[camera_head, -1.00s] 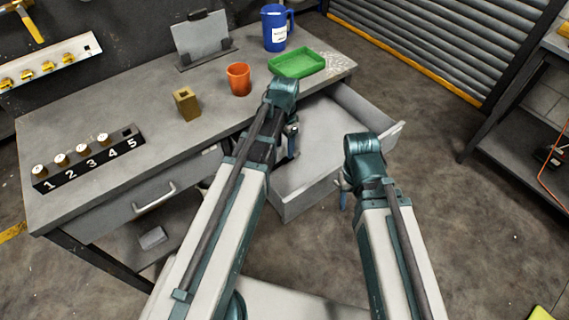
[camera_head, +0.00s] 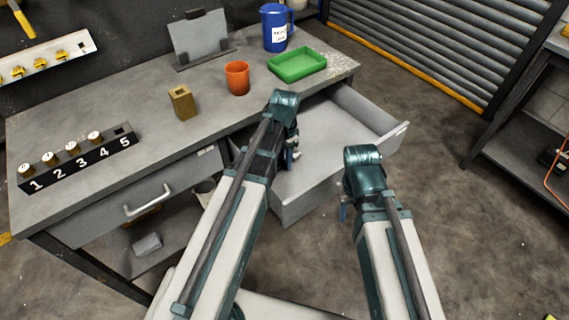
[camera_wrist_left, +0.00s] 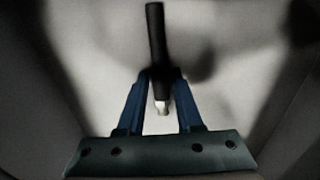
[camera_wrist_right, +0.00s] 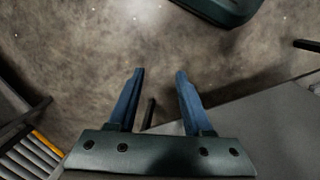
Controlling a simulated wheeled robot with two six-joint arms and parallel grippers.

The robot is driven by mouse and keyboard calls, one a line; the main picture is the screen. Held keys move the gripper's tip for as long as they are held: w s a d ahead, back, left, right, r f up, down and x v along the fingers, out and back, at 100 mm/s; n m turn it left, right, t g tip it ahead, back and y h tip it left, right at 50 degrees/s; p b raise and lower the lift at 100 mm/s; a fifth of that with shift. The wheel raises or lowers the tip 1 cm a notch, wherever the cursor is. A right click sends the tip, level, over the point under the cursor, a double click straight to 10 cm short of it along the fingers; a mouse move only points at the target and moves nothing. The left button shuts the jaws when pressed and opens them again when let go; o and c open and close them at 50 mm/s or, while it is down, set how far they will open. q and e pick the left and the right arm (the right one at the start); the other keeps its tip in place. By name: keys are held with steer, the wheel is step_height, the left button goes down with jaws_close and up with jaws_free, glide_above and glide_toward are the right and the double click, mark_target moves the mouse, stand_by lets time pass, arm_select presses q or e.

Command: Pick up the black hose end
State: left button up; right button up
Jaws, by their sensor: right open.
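My left gripper (camera_head: 291,158) is over the open drawer in the head view. In the left wrist view (camera_wrist_left: 160,75) its blue fingers close in on both sides of a black rod-like piece (camera_wrist_left: 156,40) with a pale metal tip. This looks like the black hose end; its contact with the fingers is hard to see in the dim picture. My right gripper (camera_head: 343,210) is in front of the drawer's right side. Its fingers stand apart with nothing held in the right wrist view (camera_wrist_right: 160,72).
The grey drawer (camera_head: 298,207) stands open from the bench (camera_head: 150,110). On the bench are a numbered block (camera_head: 80,162), a brass block (camera_head: 182,102), an orange cup (camera_head: 237,78), a green tray (camera_head: 297,65) and a blue jug (camera_head: 274,28). Floor (camera_head: 450,230) is clear at right.

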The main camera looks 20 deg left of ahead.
arm_select(q)
jaws_close()
steer(key=shift+r, duration=0.1)
step_height(320, 180, up, 10)
steer(key=p, duration=1)
